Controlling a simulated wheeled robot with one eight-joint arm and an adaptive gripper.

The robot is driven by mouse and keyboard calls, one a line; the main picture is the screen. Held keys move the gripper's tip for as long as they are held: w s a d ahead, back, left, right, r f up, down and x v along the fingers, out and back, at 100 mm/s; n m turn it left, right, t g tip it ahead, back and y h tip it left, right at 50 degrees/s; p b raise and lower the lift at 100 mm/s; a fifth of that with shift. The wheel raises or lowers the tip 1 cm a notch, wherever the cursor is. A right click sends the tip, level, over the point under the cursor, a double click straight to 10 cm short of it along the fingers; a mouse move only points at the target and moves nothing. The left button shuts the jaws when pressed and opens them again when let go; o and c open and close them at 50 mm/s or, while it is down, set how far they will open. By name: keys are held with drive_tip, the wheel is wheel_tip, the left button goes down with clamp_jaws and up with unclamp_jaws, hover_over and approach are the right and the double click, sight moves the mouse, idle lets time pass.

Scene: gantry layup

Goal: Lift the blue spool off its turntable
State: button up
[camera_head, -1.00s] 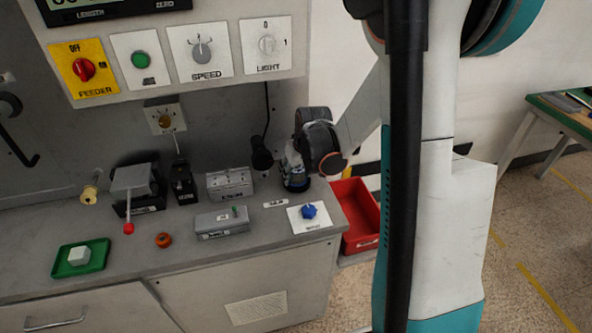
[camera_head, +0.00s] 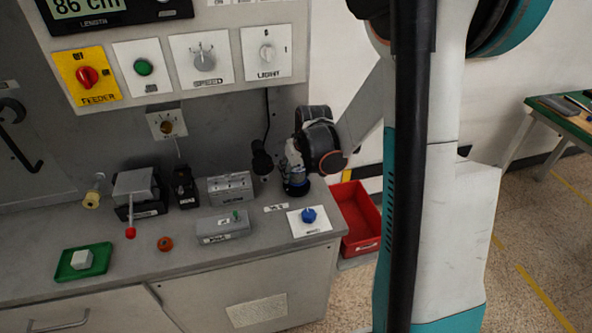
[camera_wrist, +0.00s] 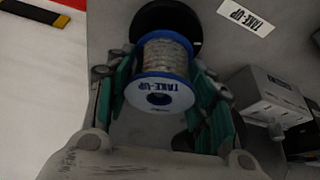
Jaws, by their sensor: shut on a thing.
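The blue spool (camera_wrist: 163,88), with blue flanges, pale wound material and a "TAKE-UP" label, sits between the green-padded fingers of my gripper (camera_wrist: 165,82) in the wrist view. The fingers are shut on its sides. The black turntable (camera_wrist: 160,18) shows beyond the spool's far flange; I cannot tell whether there is a gap between them. In the head view the gripper reaches down at the bench's right end, and the spool (camera_head: 293,179) is mostly hidden by it, above a dark base.
A "TAKE-UP" label (camera_wrist: 246,17) lies beside the turntable. A white plate with a blue knob (camera_head: 309,215) is in front, grey boxes (camera_head: 230,188) to the left. A red bin (camera_head: 368,240) stands off the bench's right end. A black post-like item (camera_head: 262,158) is close by.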

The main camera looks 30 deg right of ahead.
drive_tip(key=shift+r+p, duration=2.35)
drive_tip(key=shift+r, duration=1.1)
drive_tip(key=shift+r+p, duration=1.05)
drive_tip(key=shift+r, duration=0.6)
